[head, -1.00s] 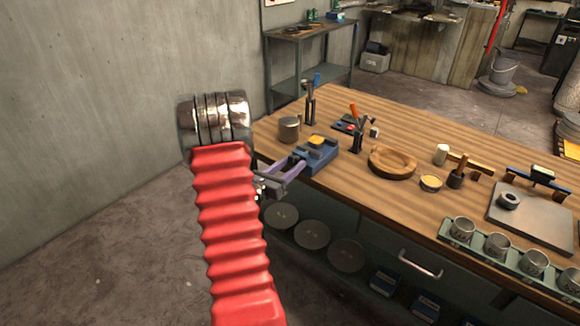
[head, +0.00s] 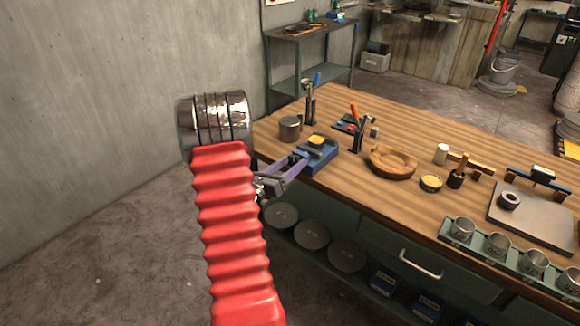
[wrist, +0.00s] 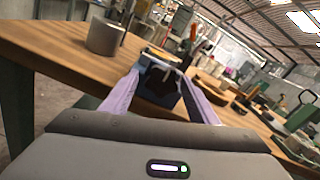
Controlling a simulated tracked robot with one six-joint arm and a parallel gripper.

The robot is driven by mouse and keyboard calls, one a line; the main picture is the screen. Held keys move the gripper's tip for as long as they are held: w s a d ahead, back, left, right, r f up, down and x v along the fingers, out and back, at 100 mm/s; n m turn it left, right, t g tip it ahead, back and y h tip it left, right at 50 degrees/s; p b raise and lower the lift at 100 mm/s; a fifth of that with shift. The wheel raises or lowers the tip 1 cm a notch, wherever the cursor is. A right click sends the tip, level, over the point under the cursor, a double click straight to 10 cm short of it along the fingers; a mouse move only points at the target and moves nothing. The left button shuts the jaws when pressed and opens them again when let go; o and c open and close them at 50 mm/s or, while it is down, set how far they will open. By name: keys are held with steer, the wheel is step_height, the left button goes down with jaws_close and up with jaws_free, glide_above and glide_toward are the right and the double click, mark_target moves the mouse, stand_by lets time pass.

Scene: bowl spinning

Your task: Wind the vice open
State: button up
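The vice (head: 318,158) is a blue block at the left end of the wooden bench, with a yellow piece (head: 317,140) on its top. In the wrist view the vice's dark front face (wrist: 160,80) shows between my fingers, with a thin pale bar by the right finger. My gripper (head: 300,163) has purple fingers and reaches the near end of the vice from the left. In the wrist view my gripper (wrist: 160,82) has its fingers spread well apart. I cannot tell whether a finger touches the vice or the bar.
A metal cylinder (head: 290,128) stands close behind the vice. Upright tool holders (head: 357,135) and a wooden bowl (head: 392,162) lie farther right. A grey plate (head: 535,222) and a tray of metal cups (head: 480,243) are at the right. A drawer handle (head: 420,265) juts from the bench front.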

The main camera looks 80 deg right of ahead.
steer(key=shift+o, duration=0.5)
steer(key=shift+s, duration=0.1)
steer(key=shift+a, duration=0.2)
steer(key=v, duration=1.3)
steer(key=shift+w+a, duration=0.2)
steer(key=shift+f, duration=0.1)
